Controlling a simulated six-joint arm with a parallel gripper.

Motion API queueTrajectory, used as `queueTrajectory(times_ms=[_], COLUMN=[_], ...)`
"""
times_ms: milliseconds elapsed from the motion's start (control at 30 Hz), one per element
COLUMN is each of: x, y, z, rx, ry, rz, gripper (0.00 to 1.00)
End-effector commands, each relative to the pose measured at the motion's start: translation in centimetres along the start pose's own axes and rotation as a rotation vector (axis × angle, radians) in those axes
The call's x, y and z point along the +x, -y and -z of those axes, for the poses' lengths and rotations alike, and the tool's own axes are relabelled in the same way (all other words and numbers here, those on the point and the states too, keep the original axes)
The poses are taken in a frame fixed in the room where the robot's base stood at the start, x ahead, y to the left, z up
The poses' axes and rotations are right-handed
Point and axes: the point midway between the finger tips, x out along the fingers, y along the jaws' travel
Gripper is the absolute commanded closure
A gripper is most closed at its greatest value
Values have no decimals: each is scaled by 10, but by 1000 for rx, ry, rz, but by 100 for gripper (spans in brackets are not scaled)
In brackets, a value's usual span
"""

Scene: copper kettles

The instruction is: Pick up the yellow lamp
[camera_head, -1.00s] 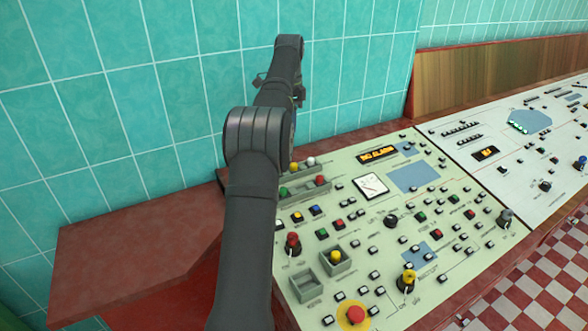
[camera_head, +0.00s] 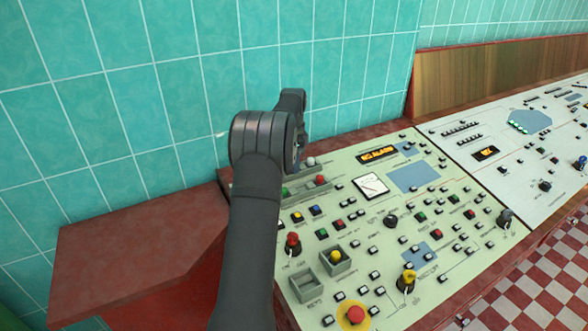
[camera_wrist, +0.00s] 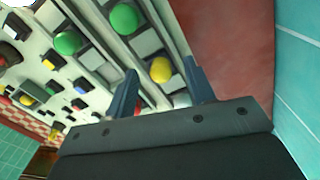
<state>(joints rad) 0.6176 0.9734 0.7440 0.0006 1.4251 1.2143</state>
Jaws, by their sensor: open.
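The yellow lamp (camera_wrist: 160,69) is a small ball-shaped lamp in a grey rack in the wrist view. It appears between the two fingertips of my gripper (camera_wrist: 160,66), which is open and empty. How far the fingertips stand above the lamp cannot be told. In the head view my own arm hides that lamp and my gripper. Another yellow lamp (camera_head: 336,256) sits in a grey box lower on the panel in the head view.
Green lamps (camera_wrist: 124,18) stand in the rack, and a white lamp (camera_wrist: 182,100) is partly hidden near the right finger. The panel (camera_head: 345,225) is full of buttons and knobs. A tiled wall (camera_head: 160,90) rises behind.

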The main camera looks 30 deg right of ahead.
Motion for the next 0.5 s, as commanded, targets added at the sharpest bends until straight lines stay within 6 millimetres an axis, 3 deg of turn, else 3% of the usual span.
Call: queueTrajectory(times_ms=[300, 500], x=[6, 5], y=[0, 0], z=[0, 0], rx=[0, 0], ry=[0, 0], rz=[2, 2], gripper=[53, 92])
